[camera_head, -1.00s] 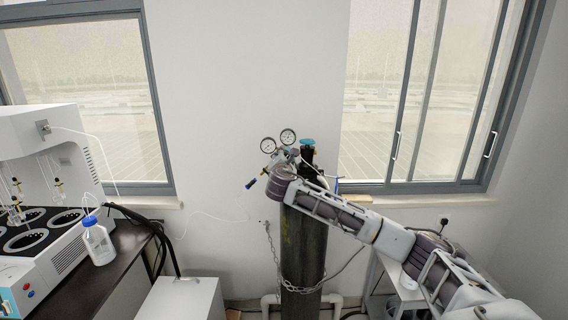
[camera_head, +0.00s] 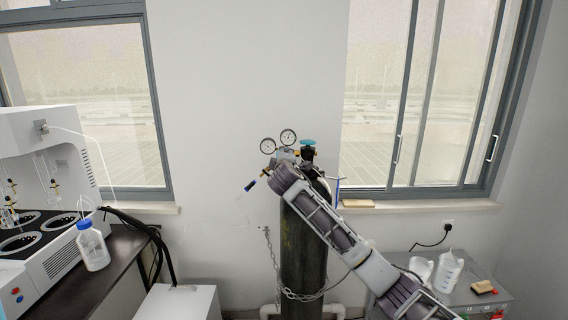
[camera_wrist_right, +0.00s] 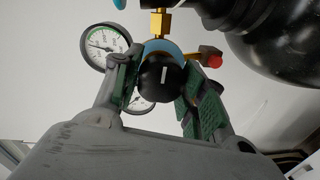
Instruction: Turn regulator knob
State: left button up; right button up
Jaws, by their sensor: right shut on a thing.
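The regulator with two round gauges (camera_head: 268,146) sits on top of a tall dark gas cylinder (camera_head: 302,245). Its black knob (camera_wrist_right: 158,76) with a white line shows in the right wrist view, in front of a blue ring. My right gripper (camera_wrist_right: 163,82) is shut on the knob, its green-padded fingers on either side of it. The white line stands nearly upright in that view. In the head view my right gripper (camera_head: 284,160) is small at the regulator, and the knob is hidden there. My left gripper is not in view.
A teal valve handle (camera_head: 307,142) tops the cylinder, and a chain (camera_head: 296,295) wraps around it. A white machine (camera_head: 40,180) and a bottle (camera_head: 92,245) stand on the left bench. A grey cart (camera_head: 470,290) with white containers stands at the right.

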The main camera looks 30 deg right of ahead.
jog(key=shift+f+m+y+b, duration=0.15)
jog(key=shift+m+b, duration=0.1)
jog(key=shift+m, duration=0.5)
jog(key=shift+f+m+y+b, duration=0.1)
jog(key=shift+m+y+b, duration=0.1)
jog(key=shift+m, duration=0.55)
jog(key=shift+r, duration=0.1)
jog(key=o, duration=1)
jog(key=shift+r, duration=0.1)
jog(key=shift+o, duration=0.2)
jog(key=shift+s+a, duration=0.1)
jog(key=shift+s, duration=0.1)
jog(key=f+v, duration=0.1)
jog(key=v, duration=1)
jog(key=shift+s+a+r, duration=0.2)
jog(key=shift+s+r, duration=0.05)
jog(key=shift+r, duration=0.1)
